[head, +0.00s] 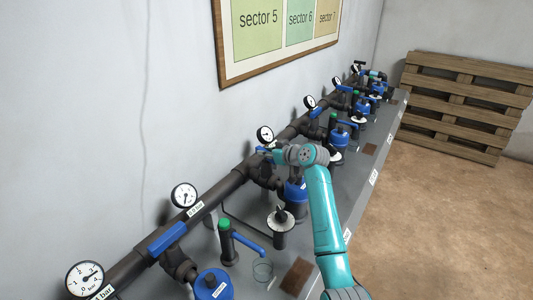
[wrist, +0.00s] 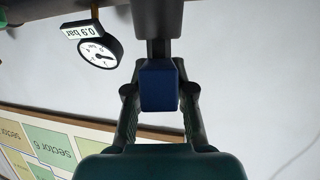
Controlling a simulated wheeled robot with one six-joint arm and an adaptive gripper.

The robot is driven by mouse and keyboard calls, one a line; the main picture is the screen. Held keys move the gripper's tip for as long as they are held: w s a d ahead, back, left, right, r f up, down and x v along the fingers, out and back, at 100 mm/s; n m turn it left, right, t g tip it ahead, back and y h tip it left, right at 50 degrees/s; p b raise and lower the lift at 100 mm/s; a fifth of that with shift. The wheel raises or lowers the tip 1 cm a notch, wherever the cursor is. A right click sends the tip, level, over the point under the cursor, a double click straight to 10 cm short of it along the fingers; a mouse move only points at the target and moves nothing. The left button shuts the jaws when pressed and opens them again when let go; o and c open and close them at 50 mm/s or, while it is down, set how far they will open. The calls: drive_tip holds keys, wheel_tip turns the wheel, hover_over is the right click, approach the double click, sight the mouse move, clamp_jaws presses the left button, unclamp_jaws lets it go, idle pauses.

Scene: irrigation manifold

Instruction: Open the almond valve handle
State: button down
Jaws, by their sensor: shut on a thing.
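In the wrist view a blue valve handle (wrist: 159,92) sits between the two dark fingers of my gripper (wrist: 160,86), which is shut on it. The handle joins a dark valve stem above it in that picture. In the head view my gripper (head: 277,154) is at the pipe on the wall side, near the middle of the manifold, with a bit of the blue handle (head: 262,149) showing. My wrist hides most of it. No almond label can be read, so I cannot tell by name which valve this is.
A gauge (wrist: 99,48) with a 0.9 bar tag is close beside the gripper. Another blue handle (head: 174,238) lies along the black pipe nearer to me. Blue-bodied filters (head: 213,285) and green-capped posts (head: 226,238) crowd the grey bench. A pallet (head: 465,105) leans at the back right.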

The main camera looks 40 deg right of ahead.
drive_tip(key=shift+f, duration=0.15)
drive_tip(key=c, duration=1)
unclamp_jaws()
drive_tip(key=shift+s, duration=0.1)
drive_tip(key=v, duration=1.2)
